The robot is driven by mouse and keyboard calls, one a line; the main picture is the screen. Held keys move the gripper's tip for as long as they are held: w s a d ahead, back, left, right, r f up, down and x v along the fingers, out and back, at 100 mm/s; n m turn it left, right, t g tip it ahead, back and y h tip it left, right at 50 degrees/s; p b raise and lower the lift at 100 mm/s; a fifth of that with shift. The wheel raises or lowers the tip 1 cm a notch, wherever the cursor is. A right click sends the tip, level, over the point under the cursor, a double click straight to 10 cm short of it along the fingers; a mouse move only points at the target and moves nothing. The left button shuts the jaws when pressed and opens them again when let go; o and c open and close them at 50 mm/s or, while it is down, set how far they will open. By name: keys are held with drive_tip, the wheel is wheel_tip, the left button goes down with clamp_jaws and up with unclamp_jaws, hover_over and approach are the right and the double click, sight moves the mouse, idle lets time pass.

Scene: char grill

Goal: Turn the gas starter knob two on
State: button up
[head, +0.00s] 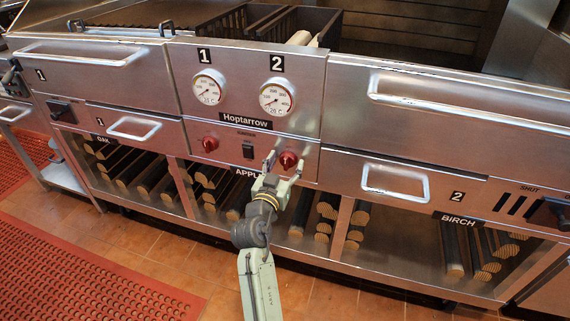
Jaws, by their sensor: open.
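The gas starter knob two is the red knob (289,159) under the gauge marked 2, at the right of the steel center panel. My gripper (284,163) is in front of it, reaching up from below. It is open, with one fingertip to the left of the knob and the other close to its right side. I cannot tell whether either finger touches the knob. A second red knob (210,143) sits at the left of the same panel, under gauge 1.
A black switch (248,150) lies between the red knobs. Gauge 1 (209,87) and gauge 2 (277,97) are above. Drawer handles (395,182) stick out to the right. Logs fill the open shelf below. The tiled floor (150,243) in front is clear, with red mats at left.

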drive_tip(key=shift+c, duration=0.5)
drive_tip(key=c, duration=1)
drive_tip(key=shift+c, duration=0.2)
drive_tip(key=shift+n, duration=0.3)
drive_tip(key=n+p, duration=0.1)
drive_tip(key=n, duration=0.2)
drive_tip(key=shift+a+r+n, duration=0.1)
drive_tip(key=shift+r+n, duration=0.05)
drive_tip(key=shift+n, duration=0.25)
drive_tip(key=n+p, duration=0.2)
drive_tip(key=n, duration=0.2)
drive_tip(key=shift+a, duration=0.1)
drive_tip(key=n+p, duration=0.3)
drive_tip(key=n, duration=0.2)
drive_tip(key=shift+n, duration=0.4)
drive_tip(key=shift+w+f+n+p, duration=0.15)
drive_tip(key=shift+n+p, duration=0.35)
drive_tip(key=shift+n, duration=0.45)
drive_tip(key=shift+s+f+n+p, duration=0.1)
drive_tip(key=shift+n+p, duration=0.4)
drive_tip(key=shift+n, duration=0.45)
